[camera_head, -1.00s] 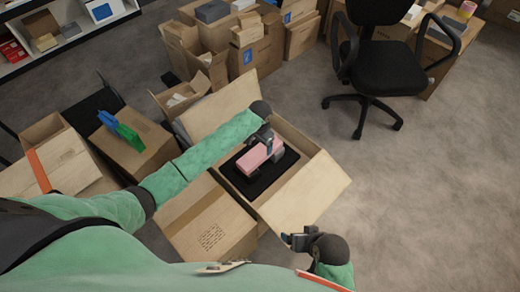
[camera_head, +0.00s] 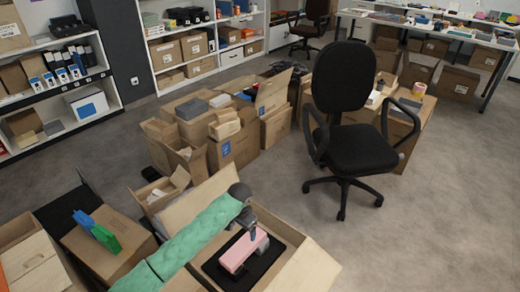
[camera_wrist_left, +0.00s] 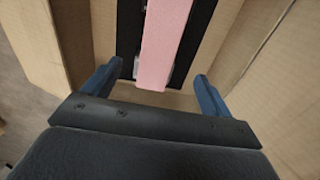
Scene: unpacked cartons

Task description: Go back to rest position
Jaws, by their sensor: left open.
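My left gripper (camera_head: 252,233) is over the open carton (camera_head: 318,270) at the bottom of the head view. A pink block (camera_head: 240,252) lies on a black item (camera_head: 262,262) inside that carton. In the left wrist view the two blue fingers of the left gripper (camera_wrist_left: 155,85) are apart. The pink block (camera_wrist_left: 165,40) shows beyond and between them, with the black item (camera_wrist_left: 130,35) behind it; I cannot tell whether the fingers touch the block. My right gripper is outside the view.
A black office chair (camera_head: 350,145) stands right of centre. Several open cartons (camera_head: 232,150) are behind the carton. Another carton with a blue and green object (camera_head: 98,232) is to the left. Shelves line the back. The floor at right (camera_head: 430,230) is clear.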

